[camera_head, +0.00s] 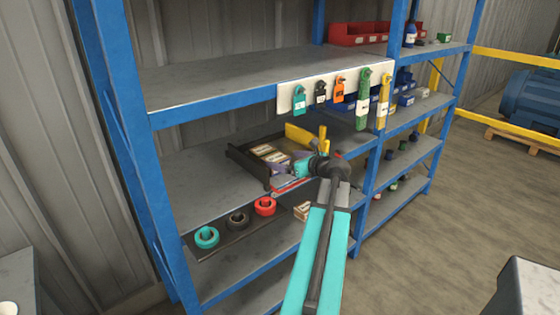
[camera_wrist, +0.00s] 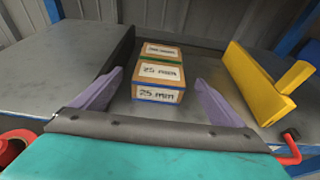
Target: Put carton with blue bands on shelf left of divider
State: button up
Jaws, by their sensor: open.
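The carton with blue bands (camera_wrist: 158,94) is a brown box with white "25 mm" labels, nearest in a row in the wrist view. A blue band shows along its lower edge. A similar carton with a green band (camera_wrist: 162,50) stands behind it. My gripper (camera_wrist: 159,78) is open, its two lilac fingers on either side of the front carton with gaps. My gripper also shows in the head view (camera_head: 283,164), beside the cartons. A dark upright divider (camera_wrist: 110,66) stands left of the cartons. The grey shelf (camera_wrist: 48,70) left of it is bare.
A yellow block-like object (camera_wrist: 252,80) stands right of the cartons.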

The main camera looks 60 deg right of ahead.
jog(key=shift+v, duration=2.65)
